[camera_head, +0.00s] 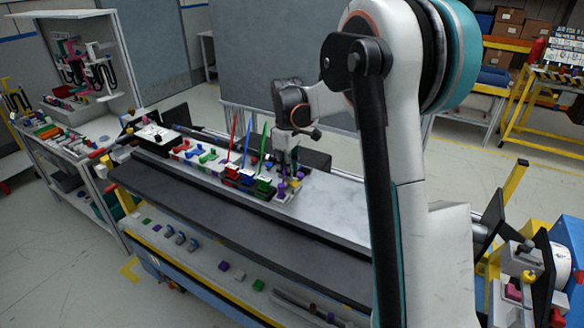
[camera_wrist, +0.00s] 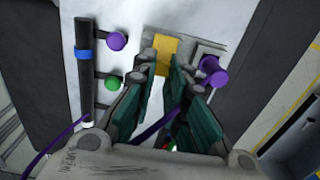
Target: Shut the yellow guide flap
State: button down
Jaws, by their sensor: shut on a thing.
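The yellow guide flap (camera_wrist: 165,50) shows in the wrist view as a small yellow plate on the white board (camera_wrist: 140,20). My gripper (camera_wrist: 166,66) reaches down over it, with a finger on each side of the yellow piece. The fingers are closed on the flap, though the exact contact is partly hidden by the fingertips. A purple cable (camera_wrist: 152,132) passes between the fingers.
A purple knob (camera_wrist: 213,72) is close right of the fingers. Another purple knob (camera_wrist: 116,40), a green knob (camera_wrist: 112,82) and a black bar (camera_wrist: 85,60) stand to the left. Red, blue and green connectors (camera_head: 246,178) with upright cables are left of my gripper.

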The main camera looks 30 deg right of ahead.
jog(key=shift+w+a+f+g+h, duration=0.2)
jog(key=shift+w+f+g+h, duration=0.15)
jog(key=shift+g+h, duration=0.35)
jog(key=shift+w+a+f+g+h, duration=0.25)
jog(key=shift+f+g+h, duration=0.15)
jog(key=shift+g, duration=0.5)
jog(key=c, duration=1.6)
grip_release()
jog(key=v, duration=1.2)
